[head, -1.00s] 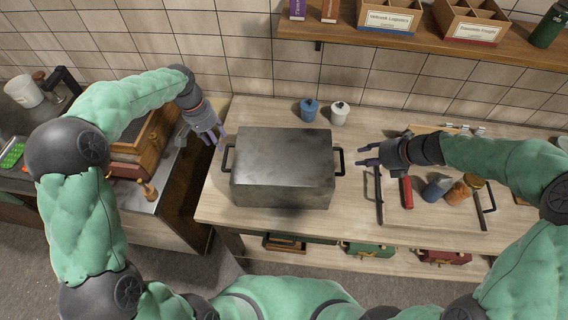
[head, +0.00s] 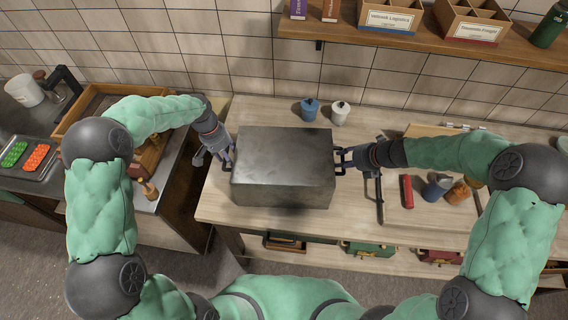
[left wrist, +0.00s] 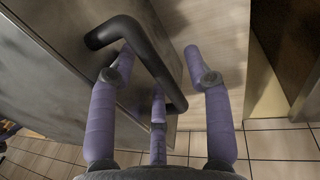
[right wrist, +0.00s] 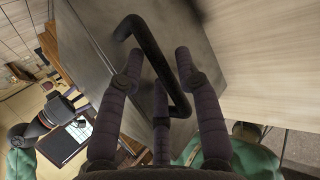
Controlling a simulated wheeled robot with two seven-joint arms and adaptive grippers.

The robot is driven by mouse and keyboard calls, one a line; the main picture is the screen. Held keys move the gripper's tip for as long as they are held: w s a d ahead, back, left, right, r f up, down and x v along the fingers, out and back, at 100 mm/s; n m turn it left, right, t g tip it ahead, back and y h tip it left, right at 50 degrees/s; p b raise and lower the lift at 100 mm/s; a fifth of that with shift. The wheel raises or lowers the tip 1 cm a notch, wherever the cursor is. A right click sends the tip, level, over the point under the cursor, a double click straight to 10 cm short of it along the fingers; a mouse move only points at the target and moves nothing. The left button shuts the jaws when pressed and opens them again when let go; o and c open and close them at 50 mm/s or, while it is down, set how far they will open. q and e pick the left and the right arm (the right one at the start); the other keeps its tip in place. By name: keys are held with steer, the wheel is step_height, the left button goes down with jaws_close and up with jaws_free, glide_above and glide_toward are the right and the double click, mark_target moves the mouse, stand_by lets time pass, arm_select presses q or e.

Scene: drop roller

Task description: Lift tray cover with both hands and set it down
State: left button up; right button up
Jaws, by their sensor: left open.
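The tray cover (head: 283,165) is a grey metal box-like lid on the wooden table, with a black handle at each end. My left gripper (head: 226,154) is open at the left handle (left wrist: 150,55). In the left wrist view its purple fingers (left wrist: 160,55) lie on both sides of the bar, with a gap to the right finger. My right gripper (head: 342,160) is at the right handle (right wrist: 158,60). In the right wrist view its fingers (right wrist: 157,58) straddle the bar; whether they grip it is unclear. The cover rests on the table.
A tray (head: 430,212) with a red cylinder (head: 407,191), a blue cup (head: 437,187) and an orange jar (head: 458,192) is on the right. Blue (head: 309,109) and white (head: 340,113) canisters stand behind the cover. A wall shelf (head: 420,45) is above. Table in front of the cover is clear.

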arm_select(q)
steer(key=c, duration=0.4)
arm_select(e)
steer(key=c, duration=0.4)
arm_select(q)
jaws_close()
arm_select(e)
jaws_close()
arm_select(q)
steer(key=shift+r, duration=0.1)
arm_select(e)
steer(key=shift+r, duration=0.1)
